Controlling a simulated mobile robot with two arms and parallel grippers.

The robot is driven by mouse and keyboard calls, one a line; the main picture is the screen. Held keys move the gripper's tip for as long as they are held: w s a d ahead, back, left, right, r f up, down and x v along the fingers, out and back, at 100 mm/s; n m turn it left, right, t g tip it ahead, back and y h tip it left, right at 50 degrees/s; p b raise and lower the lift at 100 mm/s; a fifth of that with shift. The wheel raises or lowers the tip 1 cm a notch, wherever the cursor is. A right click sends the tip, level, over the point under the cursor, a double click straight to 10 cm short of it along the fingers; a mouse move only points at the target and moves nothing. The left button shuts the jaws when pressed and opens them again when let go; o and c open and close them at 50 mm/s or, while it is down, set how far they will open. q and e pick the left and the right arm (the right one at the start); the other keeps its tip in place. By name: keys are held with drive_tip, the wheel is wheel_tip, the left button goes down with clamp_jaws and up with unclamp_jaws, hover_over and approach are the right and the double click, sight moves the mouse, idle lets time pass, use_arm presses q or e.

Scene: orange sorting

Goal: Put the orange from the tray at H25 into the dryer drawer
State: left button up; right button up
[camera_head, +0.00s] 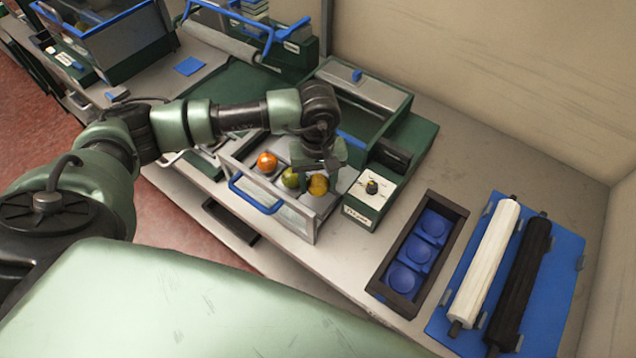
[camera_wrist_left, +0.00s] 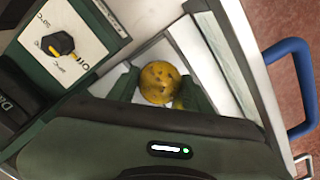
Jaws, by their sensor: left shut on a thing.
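The dryer drawer (camera_head: 300,222) is pulled out, with a blue handle and light dividers. A bright orange (camera_head: 267,162), a greenish fruit (camera_head: 290,178) and a yellow-brown spotted orange (camera_head: 318,186) show side by side at it. My left gripper (camera_head: 319,174) points down at the right-hand end of the drawer. In the left wrist view its two fingers are shut on the spotted orange (camera_wrist_left: 160,82), within the right-hand compartment's outline. Whether this orange touches the drawer floor cannot be told. A dark tray (camera_head: 379,280) with several blue round wells lies to the right, empty.
The dryer's control box (camera_head: 371,200) with a black knob stands right beside the drawer. A blue mat (camera_head: 548,290) with a white roller (camera_head: 487,262) and a black roller (camera_head: 522,285) lies far right. The green dryer body (camera_head: 410,140) is behind. A wall closes the back.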

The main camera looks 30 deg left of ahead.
sight(318, 190)
use_arm(q)
wheel_tip(318, 190, down, 2)
drive_tip(key=shift+f, duration=0.1)
use_arm(e)
drive_tip(key=shift+s+r, duration=0.3)
drive_tip(key=shift+s, duration=0.1)
use_arm(q)
drive_tip(key=shift+f+b, duration=0.6)
drive_tip(key=shift+b, duration=0.15)
drive_tip(key=o, duration=1.4)
use_arm(e)
drive_tip(key=shift+a+f, duration=0.15)
drive_tip(key=shift+f, duration=0.7)
use_arm(q)
drive_tip(key=shift+r, duration=0.1)
use_arm(e)
drive_tip(key=shift+r, duration=0.1)
